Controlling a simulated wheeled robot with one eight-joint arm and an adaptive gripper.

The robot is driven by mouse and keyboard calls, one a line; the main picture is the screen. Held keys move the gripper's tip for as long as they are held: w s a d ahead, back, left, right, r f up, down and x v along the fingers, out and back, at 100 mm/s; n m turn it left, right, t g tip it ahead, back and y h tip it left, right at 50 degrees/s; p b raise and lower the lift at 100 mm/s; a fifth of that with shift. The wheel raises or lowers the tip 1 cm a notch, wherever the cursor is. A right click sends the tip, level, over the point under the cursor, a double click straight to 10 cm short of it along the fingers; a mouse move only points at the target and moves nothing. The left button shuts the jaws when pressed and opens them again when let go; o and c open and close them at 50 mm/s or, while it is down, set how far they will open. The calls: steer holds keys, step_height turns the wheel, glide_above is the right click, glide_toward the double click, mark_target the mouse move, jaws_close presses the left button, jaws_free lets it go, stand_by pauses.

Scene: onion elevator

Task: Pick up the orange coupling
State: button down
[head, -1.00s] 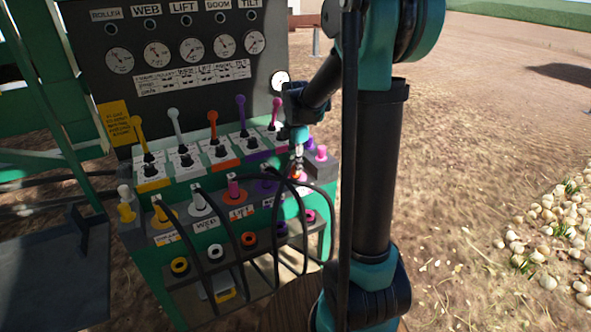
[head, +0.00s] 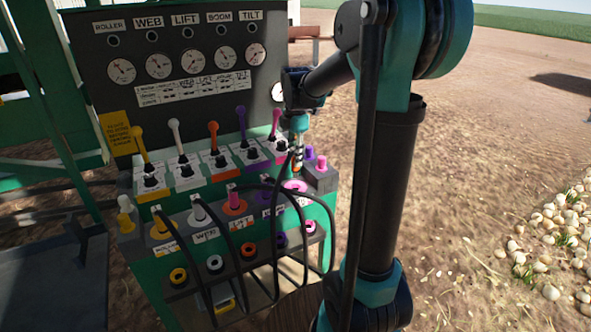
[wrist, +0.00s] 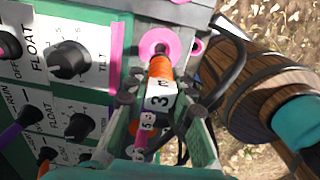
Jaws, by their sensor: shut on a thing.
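The orange coupling (wrist: 160,68), with a white label marked 3, is between the fingers of my gripper (wrist: 158,100) in the wrist view. My gripper (head: 298,150) is shut on it. In the head view the coupling shows small below the gripper, above the pink-ringed socket (head: 293,186) under TILT. The same pink ring shows just beyond the coupling's end in the wrist view (wrist: 151,38). Whether the tip is fully clear of the socket is hard to tell.
A pink coupling (head: 233,197) sits in the orange-ringed LIFT socket. Black hoses loop across the panel front. A wooden barrel (wrist: 255,90) is beside the gripper.

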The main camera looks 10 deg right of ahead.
step_height(320, 180, up, 13)
steer(key=shift+f, duration=0.1)
stand_by(1.2)
